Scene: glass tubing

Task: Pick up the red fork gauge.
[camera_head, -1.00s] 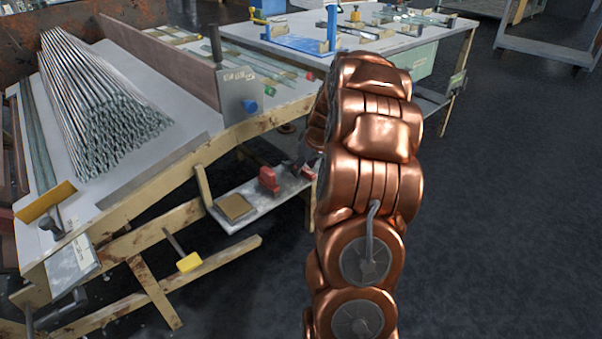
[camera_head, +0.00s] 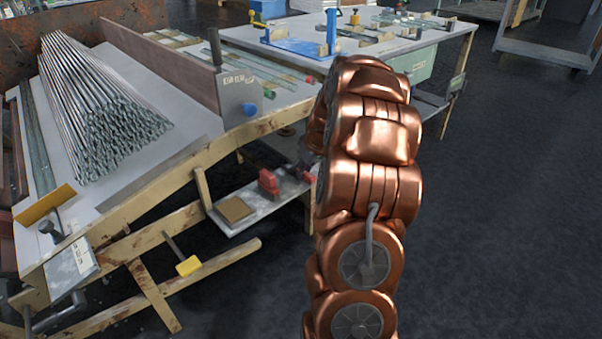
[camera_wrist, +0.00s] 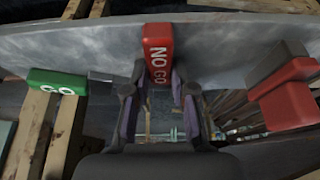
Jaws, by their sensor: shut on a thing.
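The red fork gauge (camera_wrist: 158,52), marked NO GO, is upright at the top centre of the wrist view, in front of a grey metal surface. My gripper (camera_wrist: 160,82) is shut on it, one dark finger on each side of its lower part. The gauge's lower end is hidden between the fingers. In the head view my copper arm covers most of the gripper, and I cannot make out its hold there. A small red piece shows beside the arm at the shelf's right end, but I cannot tell whether it is the gauge.
A green GO piece (camera_wrist: 57,84) lies left of the gripper. A red and grey block (camera_wrist: 288,95) stands close on the right; a red block (camera_head: 268,183) is on the low shelf (camera_head: 262,203).

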